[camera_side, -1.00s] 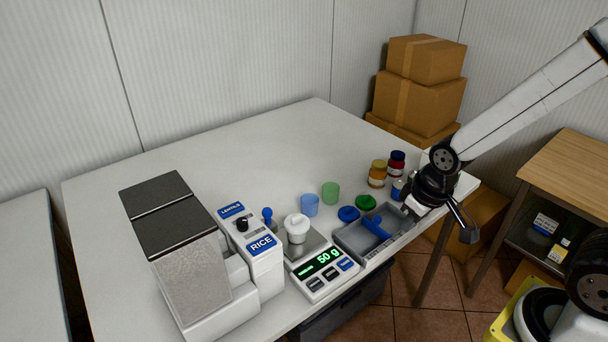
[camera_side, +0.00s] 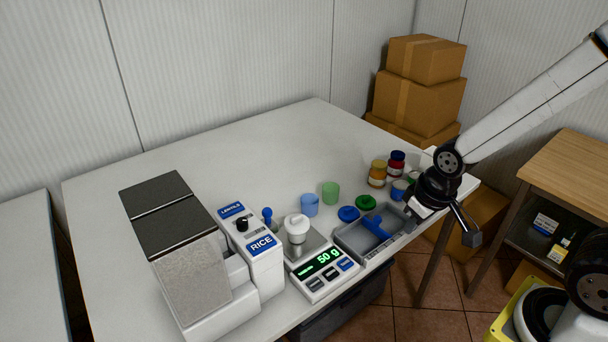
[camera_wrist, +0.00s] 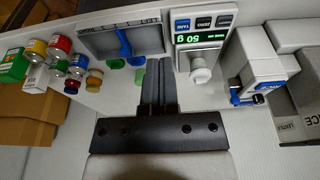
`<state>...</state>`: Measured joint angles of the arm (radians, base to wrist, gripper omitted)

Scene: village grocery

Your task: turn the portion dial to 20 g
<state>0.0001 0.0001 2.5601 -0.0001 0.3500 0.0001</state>
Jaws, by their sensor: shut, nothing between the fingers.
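The portion dial (camera_side: 243,224) is a small black knob on top of the white dispenser (camera_side: 262,275), which carries blue LENTILS and RICE labels. The dial's setting is too small to read.
A scale (camera_side: 326,276) reading 50 g bears a white lidded pot (camera_side: 297,229). A grey tray (camera_side: 350,247) holds a blue scoop. Blue and green cups, lids and several jars (camera_side: 377,174) stand nearby. The table's back (camera_side: 200,160) is clear.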

